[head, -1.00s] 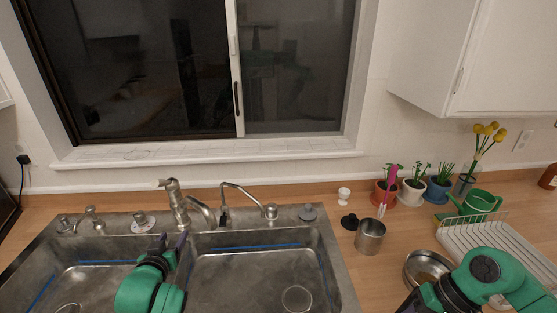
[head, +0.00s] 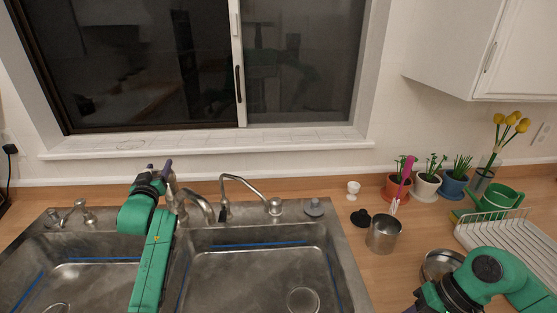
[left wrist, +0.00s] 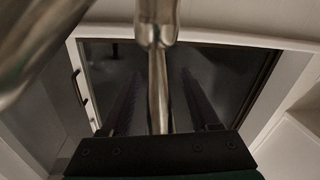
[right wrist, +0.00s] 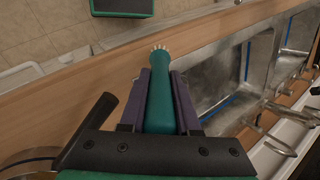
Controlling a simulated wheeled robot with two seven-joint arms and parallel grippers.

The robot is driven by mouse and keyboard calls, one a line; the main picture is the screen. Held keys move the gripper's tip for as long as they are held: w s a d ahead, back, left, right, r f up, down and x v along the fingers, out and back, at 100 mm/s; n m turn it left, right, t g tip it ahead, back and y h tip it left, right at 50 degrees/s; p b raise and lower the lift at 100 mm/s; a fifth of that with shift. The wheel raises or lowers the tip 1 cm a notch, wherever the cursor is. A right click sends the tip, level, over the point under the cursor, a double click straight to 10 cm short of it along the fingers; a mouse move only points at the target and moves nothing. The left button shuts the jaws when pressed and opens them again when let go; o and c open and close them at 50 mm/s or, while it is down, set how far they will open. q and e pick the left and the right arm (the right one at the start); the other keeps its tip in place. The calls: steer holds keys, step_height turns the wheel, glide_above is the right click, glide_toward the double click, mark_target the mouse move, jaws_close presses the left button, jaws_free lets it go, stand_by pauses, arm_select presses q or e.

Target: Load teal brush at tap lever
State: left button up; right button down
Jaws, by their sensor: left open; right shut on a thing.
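The teal brush (right wrist: 160,98) lies lengthwise between the fingers of my right gripper (right wrist: 160,95), which is shut on it. Its pale bristle end points away from the gripper, over the counter edge. In the head view my right gripper is at the bottom right edge and the brush does not show. The metal tap (head: 181,205) stands behind the sink divider. My left gripper (head: 158,172) is open at the tap's top, by the lever. In the left wrist view the metal lever (left wrist: 158,75) stands between the open fingers; I cannot tell whether they touch it.
A metal bowl (head: 440,262) and white dish rack (head: 505,245) are near my right arm. Potted plants (head: 425,188) line the wall. A thin second tap (head: 240,182) rises close by.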

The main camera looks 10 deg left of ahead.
arm_select(q)
steer(key=shift+s+d+r, duration=0.15)
steer(key=shift+s+r, duration=0.15)
steer(key=shift+s, duration=0.05)
steer(key=shift+c, duration=0.4)
jaws_close()
steer(key=shift+f, duration=0.15)
stand_by(0.5)
